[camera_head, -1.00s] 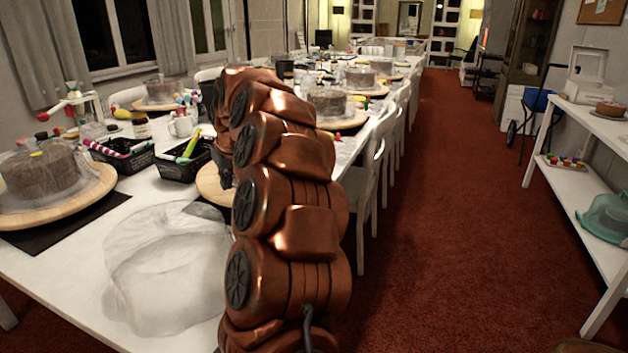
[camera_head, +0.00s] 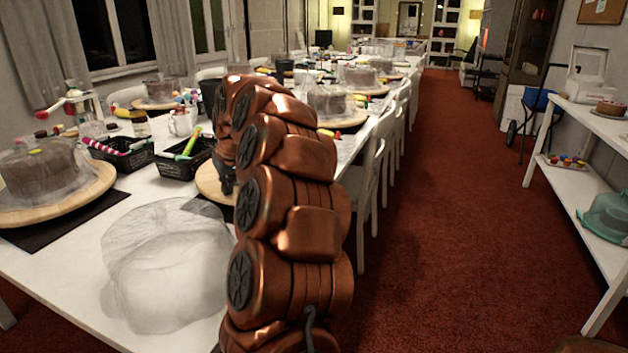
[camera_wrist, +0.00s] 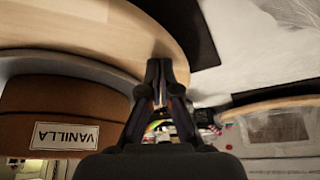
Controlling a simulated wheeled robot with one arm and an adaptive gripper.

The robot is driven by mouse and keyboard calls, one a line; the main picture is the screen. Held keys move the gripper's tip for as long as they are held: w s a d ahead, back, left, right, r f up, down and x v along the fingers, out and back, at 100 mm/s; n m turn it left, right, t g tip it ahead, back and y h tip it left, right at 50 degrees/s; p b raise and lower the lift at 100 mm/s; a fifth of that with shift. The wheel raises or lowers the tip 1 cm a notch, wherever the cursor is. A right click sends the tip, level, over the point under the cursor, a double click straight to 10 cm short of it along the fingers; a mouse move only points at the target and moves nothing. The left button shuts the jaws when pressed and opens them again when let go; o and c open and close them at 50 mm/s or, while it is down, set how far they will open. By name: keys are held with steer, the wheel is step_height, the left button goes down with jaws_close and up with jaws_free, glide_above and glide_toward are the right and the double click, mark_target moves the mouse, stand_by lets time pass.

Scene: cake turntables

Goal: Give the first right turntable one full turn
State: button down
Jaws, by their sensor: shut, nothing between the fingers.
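The first right turntable, a round pale wooden board (camera_head: 208,183), stands near the table's right edge, mostly hidden behind my arm in the head view. In the wrist view its bare wood (camera_wrist: 95,28) fills the upper left, with a curved rim. A brown block with an upside-down VANILLA label (camera_wrist: 64,135) shows at lower left. My gripper (camera_wrist: 160,68) is shut and empty, its fingertips over or against the rim; I cannot tell whether they touch. In the head view my arm hides most of the gripper.
A clear crumpled cover (camera_head: 165,262) lies on the near table. A covered cake on a turntable (camera_head: 60,210) stands at left. Black baskets (camera_head: 185,160) with coloured tools sit beside the turntable. White chairs (camera_head: 365,190) line the right side; red carpet beyond is free.

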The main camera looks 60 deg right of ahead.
steer(key=shift+f, duration=0.2)
steer(key=shift+s+d+b, duration=0.2)
steer(key=shift+s+d, duration=0.15)
steer(key=shift+s, duration=0.65)
steer(key=shift+s+d+b, duration=0.25)
steer(key=shift+s+d, duration=0.05)
steer(key=shift+s, duration=0.75)
steer(key=shift+s+d+b, duration=0.2)
steer(key=shift+s+d, duration=0.15)
steer(key=shift+s, duration=0.65)
steer(key=shift+s+d+f, duration=0.1)
steer(key=shift+s+d, duration=0.95)
steer(key=shift+s, duration=0.2)
steer(key=shift+s+d, duration=1)
steer(key=shift+s, duration=0.2)
steer(key=s+d, duration=0.1)
steer(key=d+p, duration=0.1)
steer(key=d, duration=0.1)
steer(key=s+d+p, duration=0.1)
steer(key=shift+s+d, duration=0.65)
steer(key=shift+d, duration=0.15)
